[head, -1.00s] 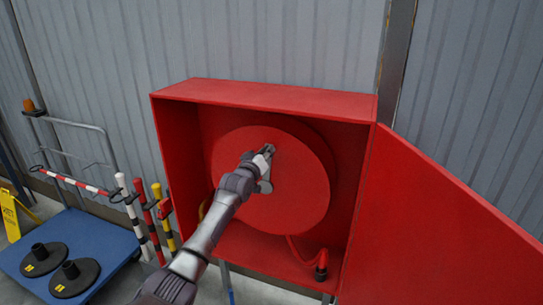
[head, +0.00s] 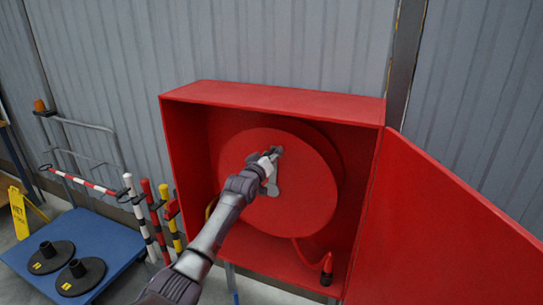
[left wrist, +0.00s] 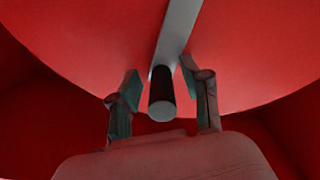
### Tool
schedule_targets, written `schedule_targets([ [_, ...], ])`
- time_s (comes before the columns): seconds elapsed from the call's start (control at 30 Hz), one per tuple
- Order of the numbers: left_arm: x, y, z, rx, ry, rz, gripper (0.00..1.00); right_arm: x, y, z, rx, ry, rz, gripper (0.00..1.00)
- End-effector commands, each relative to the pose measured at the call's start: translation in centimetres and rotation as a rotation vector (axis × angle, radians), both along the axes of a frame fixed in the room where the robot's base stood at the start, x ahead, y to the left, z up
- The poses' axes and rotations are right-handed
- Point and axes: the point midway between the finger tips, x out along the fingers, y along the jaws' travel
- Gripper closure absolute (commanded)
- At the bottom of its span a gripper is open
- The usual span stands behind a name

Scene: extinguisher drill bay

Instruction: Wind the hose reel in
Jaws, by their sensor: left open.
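The red hose reel (head: 305,190) sits inside an open red cabinet (head: 270,96). A grey crank arm (head: 272,188) lies across the reel's face, and it also shows in the left wrist view (left wrist: 180,30). A dark crank handle with a pale end (left wrist: 161,95) sticks out toward my left wrist camera. My left gripper (head: 275,156) is at the crank in front of the reel. In the left wrist view its two fingers (left wrist: 158,90) stand apart, one on each side of the handle, with gaps visible. My right gripper is not in view.
The cabinet door (head: 440,230) stands open to the right. A hose nozzle (head: 326,268) hangs at the cabinet's lower right. A blue trolley (head: 110,240) with black bases and striped posts (head: 140,220) stands left. A yellow sign (head: 20,213) is at the far left.

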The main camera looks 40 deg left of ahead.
Motion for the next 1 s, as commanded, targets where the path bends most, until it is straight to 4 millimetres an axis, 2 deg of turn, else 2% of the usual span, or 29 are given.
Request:
schedule_targets([
  [0.23,-1.2,-0.4,-0.2,-0.001,0.0,-0.003,0.53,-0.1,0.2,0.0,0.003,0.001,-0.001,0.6],
  [0.7,-9.6,-2.4,-0.1,0.0,0.001,-0.001,0.53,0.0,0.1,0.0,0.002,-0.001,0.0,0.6],
  [0.83,-11.0,-2.7,-0.1,0.0,0.001,-0.001,0.53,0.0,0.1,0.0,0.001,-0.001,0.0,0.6],
  [1.0,-11.7,-2.8,0.0,0.0,0.0,0.0,0.53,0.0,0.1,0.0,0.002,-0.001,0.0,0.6],
])
